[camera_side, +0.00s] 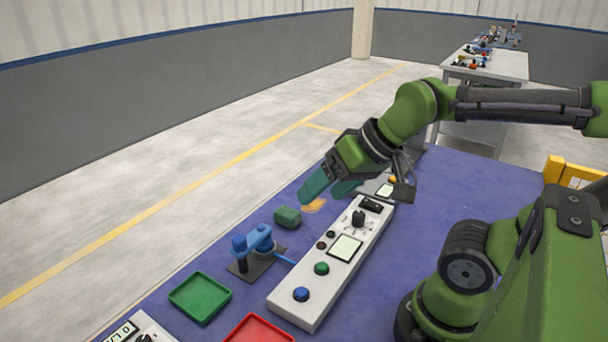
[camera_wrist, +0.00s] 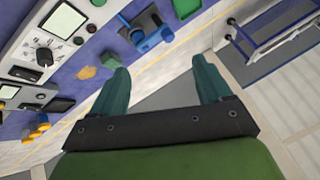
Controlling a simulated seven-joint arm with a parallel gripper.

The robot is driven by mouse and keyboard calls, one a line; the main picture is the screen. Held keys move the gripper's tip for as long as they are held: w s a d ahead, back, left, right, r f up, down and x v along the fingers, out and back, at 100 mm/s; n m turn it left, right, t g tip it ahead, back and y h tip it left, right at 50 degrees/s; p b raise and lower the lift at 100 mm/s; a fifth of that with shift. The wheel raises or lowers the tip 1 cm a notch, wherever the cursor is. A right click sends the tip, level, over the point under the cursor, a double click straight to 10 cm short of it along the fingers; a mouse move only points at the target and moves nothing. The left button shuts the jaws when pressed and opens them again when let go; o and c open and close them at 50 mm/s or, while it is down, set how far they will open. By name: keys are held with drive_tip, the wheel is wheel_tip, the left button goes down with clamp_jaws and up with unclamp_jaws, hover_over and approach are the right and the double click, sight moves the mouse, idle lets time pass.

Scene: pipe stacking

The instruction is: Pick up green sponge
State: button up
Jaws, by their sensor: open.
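The green sponge (camera_side: 287,216) is a small dark green block on the blue table, beside the blue device and left of the grey control box in the side view. In the wrist view the sponge (camera_wrist: 109,58) seems to show just past the left finger's tip, partly hidden by it. My gripper (camera_side: 324,194) is open and empty, above the table and up and to the right of the sponge in the side view. Its two teal fingers (camera_wrist: 160,68) stand wide apart in the wrist view, with bare floor between them.
A blue device (camera_side: 255,247) on a dark plate stands close to the sponge. The grey control box (camera_side: 335,262) runs along the right. A green tray (camera_side: 200,297) and a red tray (camera_side: 259,331) lie nearer the camera. An orange-tan patch (camera_side: 314,205) lies below my gripper.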

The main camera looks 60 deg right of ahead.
drive_tip(key=n+g+h, duration=0.2)
drive_tip(key=n+g, duration=0.2)
drive_tip(key=g, duration=0.3)
hover_over(287, 211)
drive_tip(key=f, duration=1.8)
drive_tip(key=shift+w+a+f, duration=0.1)
drive_tip(key=shift+w+f, duration=0.15)
drive_tip(key=shift+f, duration=0.15)
drive_tip(key=shift+s+f, duration=0.2)
drive_tip(key=shift+f, duration=1.15)
drive_tip(key=shift+s+f, duration=0.15)
drive_tip(key=shift+f, duration=1.2)
drive_tip(key=shift+c, duration=0.4)
